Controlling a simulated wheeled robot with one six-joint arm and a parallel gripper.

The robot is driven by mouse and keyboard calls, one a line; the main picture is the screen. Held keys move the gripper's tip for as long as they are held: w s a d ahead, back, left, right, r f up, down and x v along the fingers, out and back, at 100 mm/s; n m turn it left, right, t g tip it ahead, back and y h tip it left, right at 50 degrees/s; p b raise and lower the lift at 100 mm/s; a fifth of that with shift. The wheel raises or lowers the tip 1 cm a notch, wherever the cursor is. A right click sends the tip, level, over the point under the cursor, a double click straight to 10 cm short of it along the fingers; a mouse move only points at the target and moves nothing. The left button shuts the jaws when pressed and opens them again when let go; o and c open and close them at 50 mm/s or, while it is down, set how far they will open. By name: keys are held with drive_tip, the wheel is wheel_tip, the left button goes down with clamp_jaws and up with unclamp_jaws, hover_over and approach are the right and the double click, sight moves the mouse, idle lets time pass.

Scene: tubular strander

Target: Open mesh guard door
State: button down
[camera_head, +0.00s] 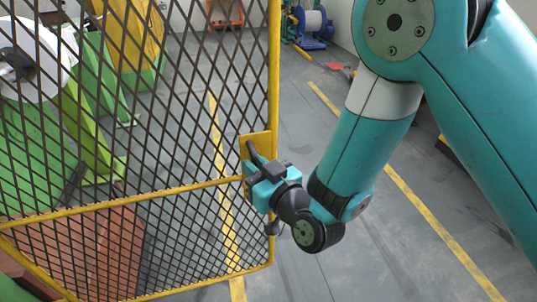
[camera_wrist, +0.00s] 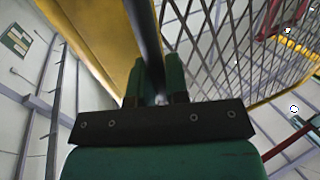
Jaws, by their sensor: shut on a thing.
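The mesh guard door (camera_head: 180,182) has a yellow frame and dark diamond mesh, and fills the left of the head view. A yellow plate (camera_head: 262,142) with a dark bar handle (camera_head: 250,150) sits on its right upright. My gripper (camera_head: 253,172) is at this plate, shut on the handle. In the wrist view the dark handle (camera_wrist: 148,40) runs down between the two green fingers of my gripper (camera_wrist: 158,88). The yellow plate (camera_wrist: 95,35) is left of the handle there, and the mesh (camera_wrist: 225,45) is right of it. The finger tips are partly hidden in the head view.
Green and yellow machinery (camera_head: 95,75) with a white reel (camera_head: 35,60) stands behind the mesh. A blue reel stand (camera_head: 312,28) is at the back. The grey floor (camera_head: 310,140) with yellow lines (camera_head: 420,215) is open to the right of the door.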

drive_tip(key=shift+s+r, duration=0.3)
drive_tip(key=shift+s, duration=0.15)
drive_tip(key=c, duration=1.1)
unclamp_jaws()
drive_tip(key=shift+s, duration=0.1)
drive_tip(key=shift+c, duration=0.2)
drive_tip(key=shift+d+f, duration=0.1)
drive_tip(key=shift+f, duration=0.05)
drive_tip(key=shift+f, duration=0.1)
